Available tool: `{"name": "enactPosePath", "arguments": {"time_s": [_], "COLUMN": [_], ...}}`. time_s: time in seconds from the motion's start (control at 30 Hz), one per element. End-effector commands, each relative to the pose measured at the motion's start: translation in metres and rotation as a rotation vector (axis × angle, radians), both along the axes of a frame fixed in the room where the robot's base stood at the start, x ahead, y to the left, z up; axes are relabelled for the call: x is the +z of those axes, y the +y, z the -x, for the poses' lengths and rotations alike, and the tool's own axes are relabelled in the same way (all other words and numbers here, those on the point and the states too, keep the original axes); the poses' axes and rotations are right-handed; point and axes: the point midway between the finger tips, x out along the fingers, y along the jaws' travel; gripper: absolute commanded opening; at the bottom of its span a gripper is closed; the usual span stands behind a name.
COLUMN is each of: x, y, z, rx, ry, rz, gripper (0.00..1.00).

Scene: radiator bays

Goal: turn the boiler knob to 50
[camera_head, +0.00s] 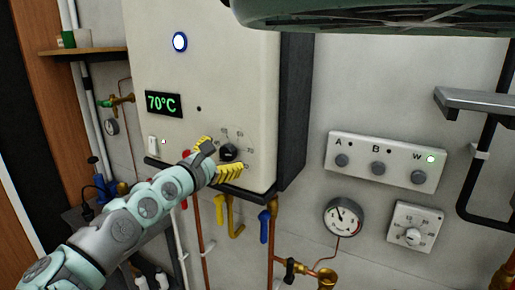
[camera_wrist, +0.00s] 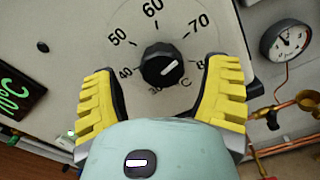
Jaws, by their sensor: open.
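The boiler (camera_head: 215,85) is a pale cabinet on the wall, and its green display (camera_head: 163,104) reads 70°C. Its black knob (camera_head: 228,152) sits low on the front; in the wrist view the knob (camera_wrist: 160,65) has a scale printed around it. My gripper (camera_head: 218,158) is open at the knob. In the wrist view, the yellow fingers of my gripper (camera_wrist: 160,88) lie on either side of the knob with visible gaps. The bottom of the scale is partly hidden.
Right of the boiler are a panel with buttons A, B and W (camera_head: 385,161), a pressure gauge (camera_head: 343,216) and a thermostat dial (camera_head: 413,229). Copper pipes and valves (camera_head: 272,222) hang below the boiler. A grey bracket (camera_head: 475,103) juts out at far right.

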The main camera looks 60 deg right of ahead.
Motion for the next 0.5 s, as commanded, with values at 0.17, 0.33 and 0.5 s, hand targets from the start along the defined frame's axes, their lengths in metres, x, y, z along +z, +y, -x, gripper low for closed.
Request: {"name": "enactPosePath", "arguments": {"time_s": [0.17, 0.33, 0.5], "x": [0.000, 0.000, 0.000], "y": [-0.015, -0.021, -0.021], "z": [0.002, 0.003, 0.002], "rx": [-0.006, -0.009, -0.008], "ry": [0.001, 0.001, 0.002], "rz": [0.000, 0.000, -0.001], "gripper": [0.75, 0.75, 0.75]}}
